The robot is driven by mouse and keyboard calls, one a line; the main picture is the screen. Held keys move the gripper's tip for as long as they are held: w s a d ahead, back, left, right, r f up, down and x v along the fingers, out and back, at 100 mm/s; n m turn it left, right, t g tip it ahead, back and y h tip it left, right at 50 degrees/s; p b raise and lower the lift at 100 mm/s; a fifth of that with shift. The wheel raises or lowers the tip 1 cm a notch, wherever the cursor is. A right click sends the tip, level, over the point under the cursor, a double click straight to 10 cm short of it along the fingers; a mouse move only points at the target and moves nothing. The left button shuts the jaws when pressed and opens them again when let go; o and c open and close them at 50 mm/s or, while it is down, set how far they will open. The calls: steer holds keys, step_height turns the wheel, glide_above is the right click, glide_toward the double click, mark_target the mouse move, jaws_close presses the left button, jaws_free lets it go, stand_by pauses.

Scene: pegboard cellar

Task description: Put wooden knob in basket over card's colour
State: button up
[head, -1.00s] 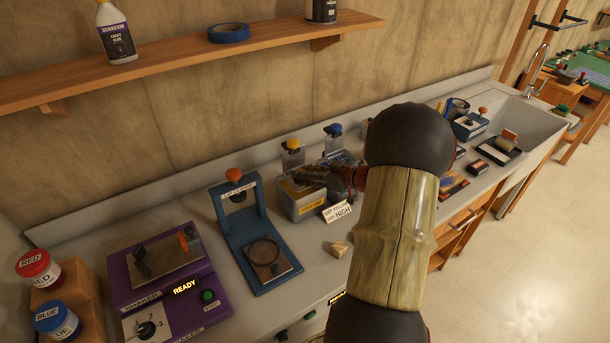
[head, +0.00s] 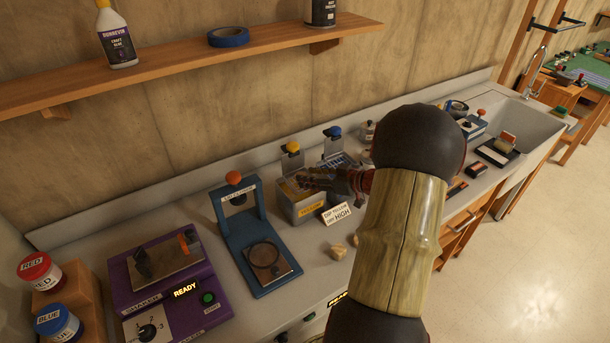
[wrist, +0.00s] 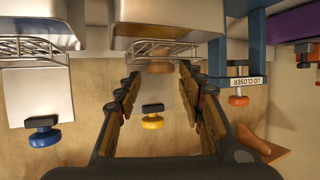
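The card (head: 338,213) stands on the counter before the yellow dip tank (head: 301,204); it appears to read "DIP YELLOW, DRY HIGH". A yellow knob (head: 293,147) tops the hanger behind this tank. My gripper (head: 306,181) is over the yellow tank. In the wrist view my gripper (wrist: 160,72) has its fingers apart. A small brown, rounded thing (wrist: 160,67), likely the wooden knob, shows between the fingertips by a wire basket (wrist: 165,48), with gaps on both sides. I cannot tell its exact support. Two pale wooden pieces (head: 338,252) lie on the counter.
A blue-knobbed tank (head: 335,160) stands right of the yellow one. A blue lid closer (head: 240,210) and purple shaker (head: 165,275) stand left. Red (head: 40,270) and blue (head: 57,322) jars are at far left. A shelf (head: 180,70) runs above; a sink lies right.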

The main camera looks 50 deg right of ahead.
steer(key=a+p+v, duration=0.1)
steer(key=p+v, duration=0.1)
steer(key=v, duration=0.7)
steer(key=w+a+r+g+h, duration=0.15)
steer(key=w+r+h, duration=0.45)
steer(key=w+r, duration=0.65)
steer(key=a+r+m+h, duration=0.2)
steer(key=a+r, duration=0.2)
steer(key=a, duration=0.1)
steer(key=s+a+f+g+y, duration=0.1)
steer(key=s+a+g+y, duration=0.1)
steer(key=s+a, duration=0.4)
steer(key=s+a+f+g+y, duration=0.1)
steer(key=s+a, duration=0.5)
steer(key=a, duration=1)
steer(key=s+a+f+n+g+y, duration=0.1)
steer(key=s+a+g+y, duration=0.2)
steer(key=s+a, duration=0.4)
steer(key=a, duration=0.5)
steer(key=shift+f+y, duration=0.2)
steer(key=shift+y, duration=0.2)
steer(key=shift+s+a, duration=0.1)
